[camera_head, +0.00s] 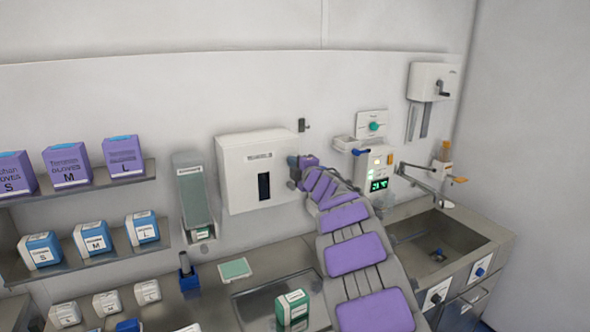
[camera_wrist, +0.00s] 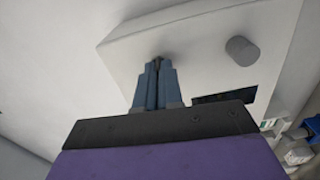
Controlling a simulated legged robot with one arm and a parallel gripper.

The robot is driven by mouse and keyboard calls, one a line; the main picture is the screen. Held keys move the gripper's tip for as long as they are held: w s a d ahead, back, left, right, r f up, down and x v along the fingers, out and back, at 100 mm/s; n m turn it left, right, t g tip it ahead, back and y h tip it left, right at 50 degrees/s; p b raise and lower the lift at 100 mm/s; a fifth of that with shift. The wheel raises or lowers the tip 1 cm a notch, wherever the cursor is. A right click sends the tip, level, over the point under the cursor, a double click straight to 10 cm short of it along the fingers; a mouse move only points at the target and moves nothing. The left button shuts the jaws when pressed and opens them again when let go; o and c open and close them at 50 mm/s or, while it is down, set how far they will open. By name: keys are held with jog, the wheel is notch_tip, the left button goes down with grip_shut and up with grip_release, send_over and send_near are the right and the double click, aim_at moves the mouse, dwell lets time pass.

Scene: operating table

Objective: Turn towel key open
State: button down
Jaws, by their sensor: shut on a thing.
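The white towel dispenser (camera_head: 232,188) hangs on the back wall, with a dark upright window in its front. My gripper (camera_head: 291,161) is at the dispenser's right edge. In the wrist view my gripper's blue fingers (camera_wrist: 157,66) are closed together against the white dispenser face (camera_wrist: 195,45). A small dark tip, seemingly the towel key (camera_wrist: 158,58), shows between the fingertips; most of it is hidden by them. I cannot tell how far it is turned. A grey round knob (camera_wrist: 242,50) stands out of the face, right of the fingers and apart from them.
A small dark wall fitting (camera_head: 304,125) sits above the dispenser's right corner. A soap dispenser (camera_head: 193,195) hangs to the left. A control box with a green display (camera_head: 379,185) and a sink (camera_head: 435,245) are to the right. Glove boxes (camera_head: 67,165) fill the left shelves.

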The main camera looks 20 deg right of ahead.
jog(key=shift+a+n+b, duration=0.1)
jog(key=shift+n+b, duration=0.2)
jog(key=shift+n, duration=0.3)
jog(key=c, duration=1.5)
grip_release()
jog(key=shift+o, duration=1.1)
jog(key=shift+w+f, duration=0.2)
jog(key=shift+w, duration=0.05)
jog(key=shift+r, duration=0.1)
jog(key=shift+s, duration=0.2)
jog(key=s+p, duration=0.1)
jog(key=s, duration=1.6)
jog(key=shift+d+p, duration=0.3)
